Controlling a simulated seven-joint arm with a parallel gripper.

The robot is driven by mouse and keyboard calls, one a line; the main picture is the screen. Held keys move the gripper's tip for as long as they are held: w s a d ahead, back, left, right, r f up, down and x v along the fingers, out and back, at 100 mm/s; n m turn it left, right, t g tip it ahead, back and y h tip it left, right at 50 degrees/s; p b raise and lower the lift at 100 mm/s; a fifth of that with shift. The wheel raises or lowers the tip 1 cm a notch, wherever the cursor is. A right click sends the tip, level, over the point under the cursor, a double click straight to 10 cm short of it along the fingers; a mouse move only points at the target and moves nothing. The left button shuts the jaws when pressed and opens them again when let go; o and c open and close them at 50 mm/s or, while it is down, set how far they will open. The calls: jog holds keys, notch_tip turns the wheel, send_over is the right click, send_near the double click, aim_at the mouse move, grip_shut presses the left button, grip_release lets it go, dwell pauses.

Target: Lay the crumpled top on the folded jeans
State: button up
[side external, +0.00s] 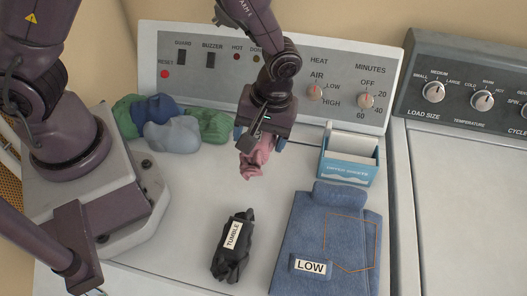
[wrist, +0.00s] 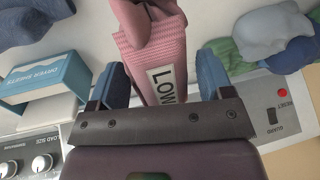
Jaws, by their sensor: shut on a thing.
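The pink crumpled top (side external: 255,160) hangs from my gripper (side external: 260,139), above or at the white dryer top; I cannot tell if it touches. In the wrist view the pink cloth (wrist: 137,40), with a LOW label, sits between the blue fingers of my gripper (wrist: 161,82), which is shut on it. The folded blue jeans (side external: 310,225), also labelled LOW, lie flat at the front right of the dryer top, apart from the top. A jeans edge (wrist: 30,22) seems to show at the wrist view's upper left.
A blue dryer-sheets box (side external: 346,169) stands just behind the jeans and also shows in the wrist view (wrist: 62,72). A black crumpled garment (side external: 231,262) labelled TUMBLE lies left of the jeans. Green and blue garments (side external: 172,134) lie at the back left. The control panel (side external: 205,85) rises behind.

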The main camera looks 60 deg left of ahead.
jog(key=shift+r, duration=0.75)
jog(key=s+d+r+m, duration=0.1)
jog(key=s+d+r, duration=0.2)
jog(key=d, duration=0.5)
jog(key=s+d+r, duration=0.3)
jog(key=d+r, duration=0.1)
jog(key=d, duration=0.5)
send_over(355, 260)
notch_tip(355, 260, down, 10)
jog(key=shift+r, duration=0.25)
jog(key=shift+w+d+f, duration=0.2)
jog(key=shift+w+f, duration=0.05)
jog(key=shift+f, duration=1.65)
